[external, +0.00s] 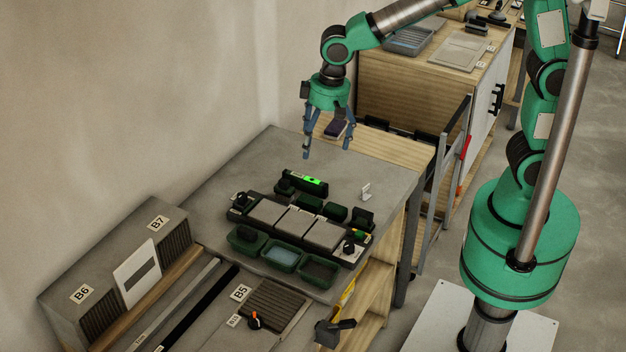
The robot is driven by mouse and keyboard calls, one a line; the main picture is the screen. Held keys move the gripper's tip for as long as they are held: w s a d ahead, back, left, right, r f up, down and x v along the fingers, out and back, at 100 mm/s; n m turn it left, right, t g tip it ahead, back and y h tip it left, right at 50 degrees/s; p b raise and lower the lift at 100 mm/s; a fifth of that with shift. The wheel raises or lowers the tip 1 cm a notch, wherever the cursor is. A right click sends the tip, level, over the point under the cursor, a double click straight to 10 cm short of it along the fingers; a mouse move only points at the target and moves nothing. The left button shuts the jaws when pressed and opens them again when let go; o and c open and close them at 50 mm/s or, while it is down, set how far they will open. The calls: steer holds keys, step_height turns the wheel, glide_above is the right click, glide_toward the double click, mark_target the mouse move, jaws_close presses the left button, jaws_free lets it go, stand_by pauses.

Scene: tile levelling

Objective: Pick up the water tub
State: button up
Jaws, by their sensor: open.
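A small dark green tub with a pale blue surface inside, which looks like the water tub (284,256), sits on the grey worktop (225,205). It is the middle one in a row of three containers in front of the tile tray. My gripper (327,151) is open and points down above the back of the worktop. It is well above and behind the tub, not touching it.
A dark tray with pale tiles (296,222) stands just behind the tub. A green level (305,184) and several small green containers lie behind that. Similar tubs flank it on the left (247,239) and right (318,271). The worktop's back is clear.

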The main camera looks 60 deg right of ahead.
steer(key=w+a+f+g, duration=0.1)
steer(key=a+f, duration=1.3)
steer(key=a, duration=0.2)
steer(key=shift+w+f+h, duration=0.35)
steer(key=shift+h, duration=0.05)
steer(key=b, duration=0.1)
glide_above(285, 260)
steer(key=shift+s+f, duration=0.15)
steer(key=shift+f, duration=4.15)
steer(key=shift+f, duration=0.1)
steer(key=shift+f+b, duration=0.75)
steer(key=shift+f, duration=1.75)
steer(key=c, duration=1.4)
